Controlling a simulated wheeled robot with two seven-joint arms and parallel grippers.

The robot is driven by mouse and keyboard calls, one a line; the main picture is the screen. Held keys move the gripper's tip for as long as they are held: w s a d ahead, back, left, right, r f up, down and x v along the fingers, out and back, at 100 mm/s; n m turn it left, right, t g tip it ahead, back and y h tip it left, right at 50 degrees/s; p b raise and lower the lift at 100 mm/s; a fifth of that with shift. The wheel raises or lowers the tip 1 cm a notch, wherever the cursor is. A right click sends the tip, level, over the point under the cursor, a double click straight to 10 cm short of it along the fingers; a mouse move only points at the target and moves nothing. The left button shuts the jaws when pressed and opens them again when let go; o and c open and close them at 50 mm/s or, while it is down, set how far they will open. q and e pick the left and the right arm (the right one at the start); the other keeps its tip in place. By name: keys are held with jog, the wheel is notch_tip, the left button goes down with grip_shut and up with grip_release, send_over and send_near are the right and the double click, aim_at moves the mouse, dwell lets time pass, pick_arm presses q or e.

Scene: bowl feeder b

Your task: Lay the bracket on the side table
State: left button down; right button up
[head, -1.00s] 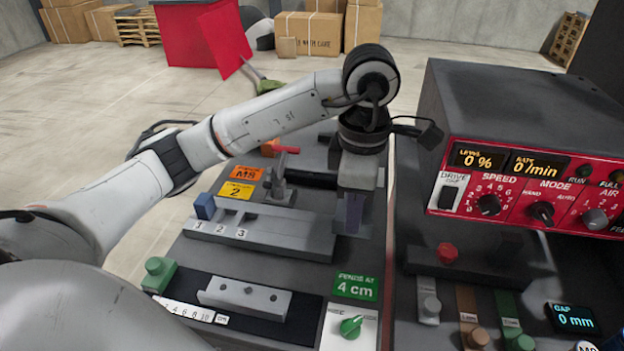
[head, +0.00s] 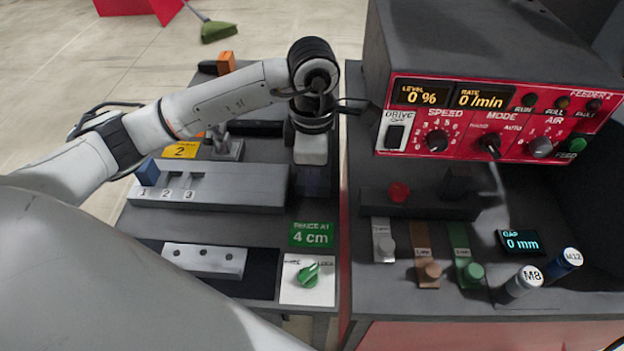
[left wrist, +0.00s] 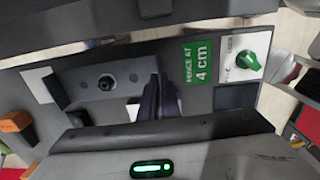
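My arm partly covers that corner. My left gripper (head: 313,182) points down at the table's right side, beyond the green "4 cm" sign (head: 312,235) and by the right end of the numbered block. In the left wrist view its dark fingers (left wrist: 158,100) are together, with nothing visible between them. The bar is clear of the gripper. My right gripper is not in view.
The numbered grey block (head: 235,196) and a small clamp stand (head: 222,149) take up the table's middle and back. A green knob (head: 308,274) is at the front. The red feeder panel (head: 490,115) rises at right, with the M8 (head: 520,282) and M12 (head: 562,262) cylinders before it.

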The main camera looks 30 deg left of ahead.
pick_arm(q)
jog(key=shift+f, duration=0.55)
jog(key=shift+f+b, duration=0.6)
jog(key=shift+b, duration=0.05)
jog(key=c, duration=2)
grip_release()
jog(key=shift+f, duration=0.1)
jog(key=shift+r, duration=0.2)
